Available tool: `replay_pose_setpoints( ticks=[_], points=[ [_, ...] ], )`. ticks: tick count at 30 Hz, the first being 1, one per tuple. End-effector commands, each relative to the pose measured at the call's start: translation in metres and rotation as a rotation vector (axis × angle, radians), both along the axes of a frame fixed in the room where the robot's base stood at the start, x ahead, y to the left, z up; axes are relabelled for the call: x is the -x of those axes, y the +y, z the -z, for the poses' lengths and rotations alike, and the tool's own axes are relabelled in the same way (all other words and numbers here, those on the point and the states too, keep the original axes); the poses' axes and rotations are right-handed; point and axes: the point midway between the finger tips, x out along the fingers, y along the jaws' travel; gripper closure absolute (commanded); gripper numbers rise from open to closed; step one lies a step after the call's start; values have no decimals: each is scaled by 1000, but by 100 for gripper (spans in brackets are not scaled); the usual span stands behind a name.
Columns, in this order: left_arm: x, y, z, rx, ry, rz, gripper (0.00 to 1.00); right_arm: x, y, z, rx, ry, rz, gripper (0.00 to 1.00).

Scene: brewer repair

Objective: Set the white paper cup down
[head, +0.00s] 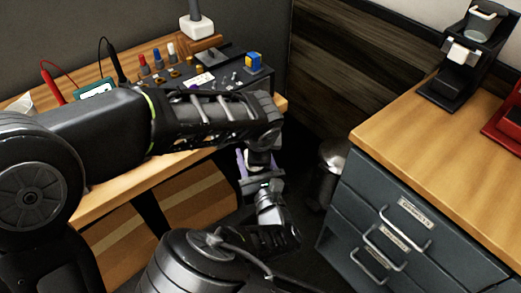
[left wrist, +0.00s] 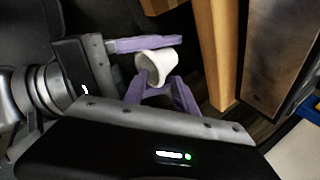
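The white paper cup (left wrist: 160,64) is tilted among purple fingers in the left wrist view, held in the air. My left gripper (left wrist: 160,90) reaches up from the bottom, its finger tips beside the cup's lower part; whether they press on it is unclear. My right gripper (left wrist: 148,68) comes in from the left, one finger along the cup's upper side, and appears shut on it. In the head view my left gripper (head: 247,175) and my right gripper (head: 258,183) meet in front of the workbench. The cup is mostly hidden there by the arms.
The wooden workbench (head: 110,195) carries a black tool board with screwdrivers and a multimeter (head: 95,89). At right, a drawer cabinet (head: 425,145) with a wooden top holds a black brewer (head: 450,88) and a red object (head: 508,120). Its near top is clear. A bin (head: 325,178) stands between them.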

Motion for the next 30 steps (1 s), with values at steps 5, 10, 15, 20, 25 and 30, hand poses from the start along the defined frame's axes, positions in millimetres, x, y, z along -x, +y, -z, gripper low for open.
replay_pose_setpoints(
  ticks=[5,10,15,20,25,30],
  points=[
    [0,0,0,0,0,0,82,0,0,0,0,0,0,84],
    [0,0,0,0,0,0,96,0,0,0,0,0,0,84],
    [0,0,0,0,-1,0,100,0,0,0,0,0,0,84],
    [0,0,0,1,-1,0,100,0,0,0,0,0,0,84],
    [0,0,0,1,-1,0,100,0,0,0,-1,-1,0,84],
    [0,0,0,1,0,0,100,0,0,0,-1,-1,-1,38]
  ],
)
